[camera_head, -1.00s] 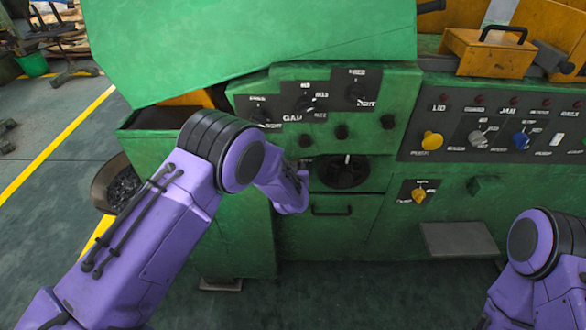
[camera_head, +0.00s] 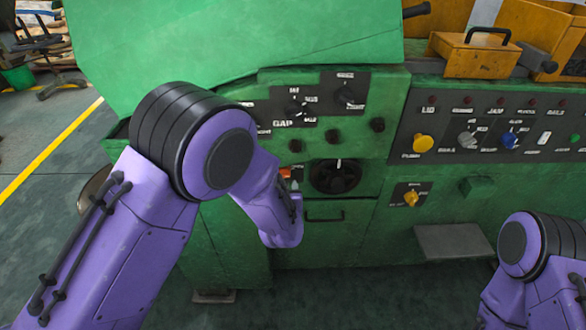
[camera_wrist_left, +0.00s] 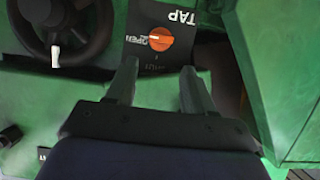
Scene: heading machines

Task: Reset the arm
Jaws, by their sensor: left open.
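My left arm comes in from the left in the head view, its purple forearm in front of the green machine (camera_head: 330,235). In the left wrist view my left gripper (camera_wrist_left: 160,85) is open, with its two dark fingers apart and nothing between them. An orange knob (camera_wrist_left: 159,39) on a black plate marked TAP and OPEN lies just beyond the fingertips, apart from them. In the head view this orange knob (camera_head: 285,172) shows only partly behind my left wrist. My right arm shows at the lower right, but its gripper is not in view.
A black handwheel (camera_head: 335,177) sits right of my left wrist; it also shows in the wrist view (camera_wrist_left: 65,25). A control panel (camera_head: 500,125) with yellow, grey and blue knobs is at the right. A grey step (camera_head: 453,241) juts out below it. An orange box (camera_head: 474,55) stands on top.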

